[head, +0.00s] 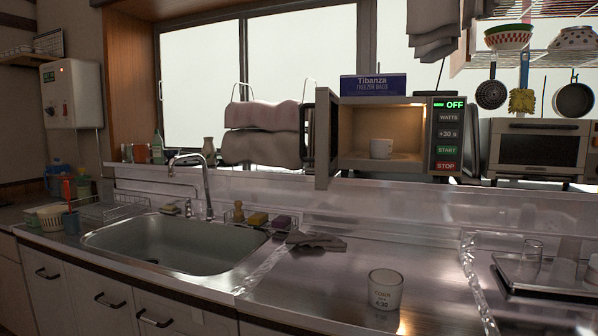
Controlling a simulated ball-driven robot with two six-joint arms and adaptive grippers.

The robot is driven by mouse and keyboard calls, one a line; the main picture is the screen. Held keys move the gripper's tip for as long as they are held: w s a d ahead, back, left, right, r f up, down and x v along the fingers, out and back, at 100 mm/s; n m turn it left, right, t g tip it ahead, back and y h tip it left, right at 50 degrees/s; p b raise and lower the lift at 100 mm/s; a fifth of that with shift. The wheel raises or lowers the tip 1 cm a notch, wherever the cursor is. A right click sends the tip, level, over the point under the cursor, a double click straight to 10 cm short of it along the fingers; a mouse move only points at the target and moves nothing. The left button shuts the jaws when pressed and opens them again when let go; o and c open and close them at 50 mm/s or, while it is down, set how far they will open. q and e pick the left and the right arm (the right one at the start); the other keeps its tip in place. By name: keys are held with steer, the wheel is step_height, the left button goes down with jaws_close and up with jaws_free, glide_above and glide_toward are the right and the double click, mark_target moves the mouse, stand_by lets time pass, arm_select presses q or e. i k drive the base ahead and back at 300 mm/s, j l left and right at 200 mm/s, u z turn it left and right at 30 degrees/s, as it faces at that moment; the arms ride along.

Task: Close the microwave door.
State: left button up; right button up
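The microwave (448,140) stands on a raised ledge behind the counter, right of the middle in the head view. Its door (322,140) is swung wide open at the left side of the cavity, seen nearly edge-on with its dark handle on the left. The control panel shows "OFF" in green. Neither of my grippers shows in this view.
A towel rack with draped towels (262,133) stands just left of the door. A box of freezer bags (374,86) lies on top of the microwave. A toaster oven (540,147) is to its right. A glass (385,289) stands on the counter in front; the sink (175,250) is at left.

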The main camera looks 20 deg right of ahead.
mark_target(326, 106)
steer(key=i+j+z, duration=0.15)
steer(key=j+z, duration=0.65)
steer(key=j, duration=0.15)
steer(key=j+z, duration=0.4)
steer(key=j, duration=0.15)
steer(key=i, duration=0.05)
